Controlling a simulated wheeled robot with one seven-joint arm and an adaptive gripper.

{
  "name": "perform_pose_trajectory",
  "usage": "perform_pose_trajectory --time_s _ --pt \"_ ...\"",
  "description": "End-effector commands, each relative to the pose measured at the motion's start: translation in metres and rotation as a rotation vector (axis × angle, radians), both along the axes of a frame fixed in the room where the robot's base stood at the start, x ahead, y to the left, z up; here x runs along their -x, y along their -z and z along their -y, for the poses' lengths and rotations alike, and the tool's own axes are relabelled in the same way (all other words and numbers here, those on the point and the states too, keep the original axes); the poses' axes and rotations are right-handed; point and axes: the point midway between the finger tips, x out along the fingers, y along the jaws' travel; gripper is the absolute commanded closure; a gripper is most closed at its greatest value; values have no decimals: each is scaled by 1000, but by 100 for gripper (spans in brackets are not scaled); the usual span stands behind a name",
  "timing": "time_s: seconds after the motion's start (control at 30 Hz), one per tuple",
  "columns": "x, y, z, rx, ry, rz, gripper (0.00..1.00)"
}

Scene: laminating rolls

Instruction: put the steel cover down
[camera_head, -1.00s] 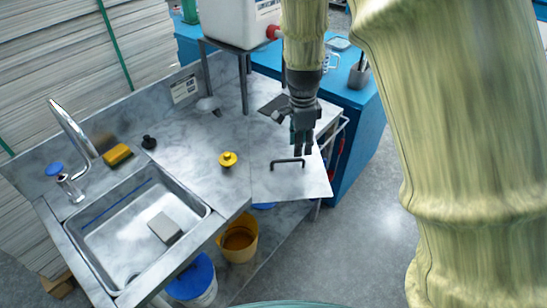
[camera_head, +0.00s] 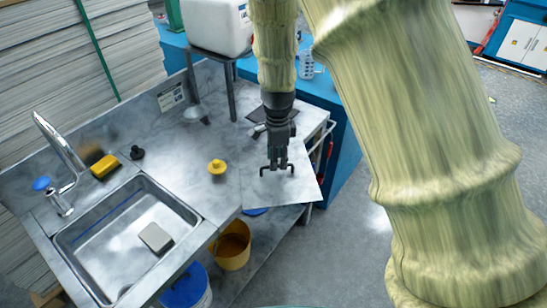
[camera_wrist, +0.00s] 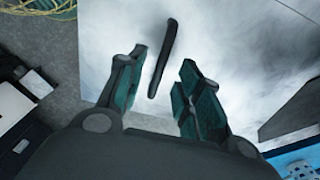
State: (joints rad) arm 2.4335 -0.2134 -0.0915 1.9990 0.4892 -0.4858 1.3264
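The steel cover (camera_head: 303,188) is a flat, pale steel sheet with a black bar handle. It lies at the right end of the counter, and its front corner appears to reach the counter's edge. My gripper (camera_head: 275,166) is directly over the handle, pointing down. In the wrist view the gripper (camera_wrist: 163,92) is open, its two teal-padded fingers apart. The handle (camera_wrist: 164,58) shows in the gap between them, touching neither finger visibly. How deep the handle sits between the fingers is hard to tell. What lies under the cover is hidden.
A sink (camera_head: 125,235) with a grey block is at the left. A yellow knob (camera_head: 217,167) stands left of the cover. A white container (camera_head: 217,27) on a metal stand is behind. A yellow bucket (camera_head: 231,250) and a blue-lidded bucket (camera_head: 187,290) are below the counter.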

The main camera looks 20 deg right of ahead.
Motion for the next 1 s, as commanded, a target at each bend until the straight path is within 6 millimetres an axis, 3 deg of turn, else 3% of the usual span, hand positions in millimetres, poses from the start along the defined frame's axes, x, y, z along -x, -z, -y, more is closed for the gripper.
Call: perform_pose_trajectory --time_s 0.33,0.7,0.9,1.0 --pt "0 34 0 -1 0 -2 65" --pt "0 40 0 0 0 0 65" --pt "0 40 0 0 0 0 100" --pt "0 40 0 0 0 0 100"
